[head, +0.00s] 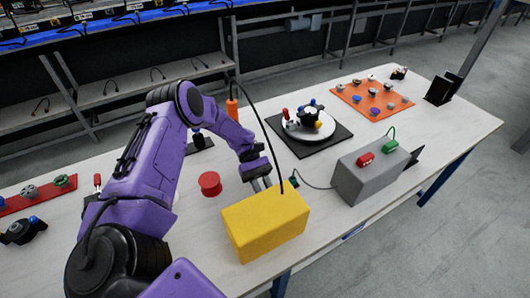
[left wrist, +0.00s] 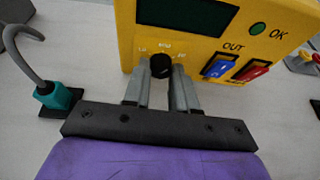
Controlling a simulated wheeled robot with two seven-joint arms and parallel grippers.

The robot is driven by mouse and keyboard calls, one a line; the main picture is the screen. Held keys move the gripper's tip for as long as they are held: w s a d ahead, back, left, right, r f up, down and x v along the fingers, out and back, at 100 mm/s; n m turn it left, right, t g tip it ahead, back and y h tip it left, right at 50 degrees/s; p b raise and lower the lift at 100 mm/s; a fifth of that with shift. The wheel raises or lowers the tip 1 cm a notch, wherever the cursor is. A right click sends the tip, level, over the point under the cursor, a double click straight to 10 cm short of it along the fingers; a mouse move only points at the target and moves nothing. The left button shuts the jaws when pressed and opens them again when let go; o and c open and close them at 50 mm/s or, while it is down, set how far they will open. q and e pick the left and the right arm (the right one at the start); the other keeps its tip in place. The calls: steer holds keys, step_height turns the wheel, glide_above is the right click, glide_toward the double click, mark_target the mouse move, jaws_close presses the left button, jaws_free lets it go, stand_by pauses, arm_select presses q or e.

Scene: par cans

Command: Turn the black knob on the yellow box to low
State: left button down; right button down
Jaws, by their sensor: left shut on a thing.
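The yellow box (head: 265,228) stands on the table near its front edge. In the left wrist view its face (left wrist: 215,50) shows a dark screen, a green OK light and blue and red plugs under OUT. The black knob (left wrist: 160,66) sits on that face below small labels. I cannot tell clearly which label it points at. My left gripper (left wrist: 160,85) is shut on the knob, with one finger at each side. In the head view my left gripper (head: 263,184) reaches behind the box, and the knob is hidden. My right gripper is not in view.
A teal plug (left wrist: 58,97) with a grey cable lies beside the box. A red cylinder (head: 210,184) stands to its left. A grey box (head: 368,175) is to the right. A black mat with a white plate (head: 308,125) and an orange board (head: 372,99) lie farther back.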

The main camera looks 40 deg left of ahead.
arm_select(q)
steer(key=shift+w+n+g, duration=0.1)
steer(key=shift+n+g, duration=0.2)
steer(key=shift+n, duration=0.1)
steer(key=shift+r, duration=0.1)
stand_by(0.3)
steer(key=c, duration=0.9)
jaws_free()
steer(key=shift+w+a+b, duration=0.1)
steer(key=shift+b, duration=0.25)
steer(key=b+v, duration=0.2)
steer(key=v, duration=0.4)
steer(key=shift+w+a+b, duration=0.2)
steer(key=shift+a+b, duration=0.1)
steer(key=shift+b, duration=0.1)
steer(key=shift+a+r, duration=0.15)
steer(key=shift+r, duration=0.15)
